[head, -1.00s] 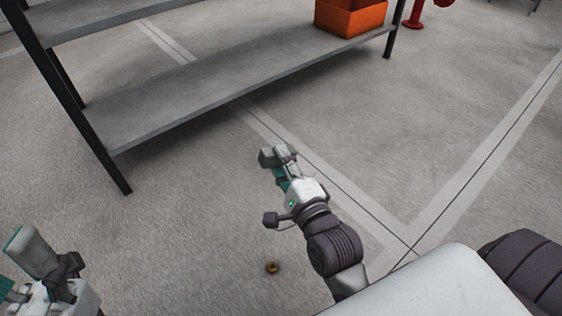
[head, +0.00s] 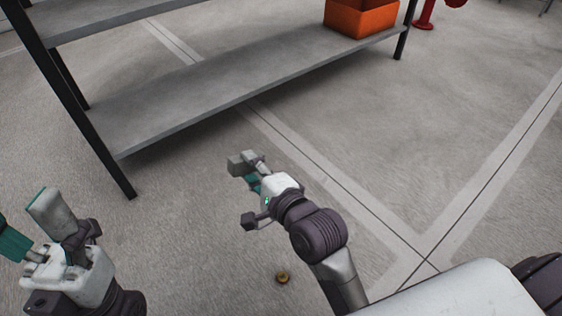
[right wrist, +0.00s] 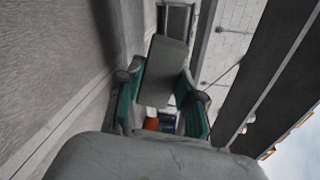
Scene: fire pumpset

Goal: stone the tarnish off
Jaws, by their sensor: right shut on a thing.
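My right gripper (head: 250,174) is shut on a grey rectangular stone (head: 238,162) and holds it out over the concrete floor, in front of the shelf. In the right wrist view, the grey stone (right wrist: 164,70) sits between the teal fingers and sticks out past them. A small brass-coloured round piece (head: 283,278) lies on the floor, below and to the right of my right gripper and well apart from the stone. Its tarnish is too small to make out. My left gripper (head: 32,222) is at the lower left, open and empty, fingers spread.
A grey metal shelf (head: 210,100) with dark legs stands across the upper left. An orange box (head: 362,20) sits on its right end. A red stand (head: 425,15) is at the top right. The floor (head: 460,130) to the right is clear, with pale marked lines.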

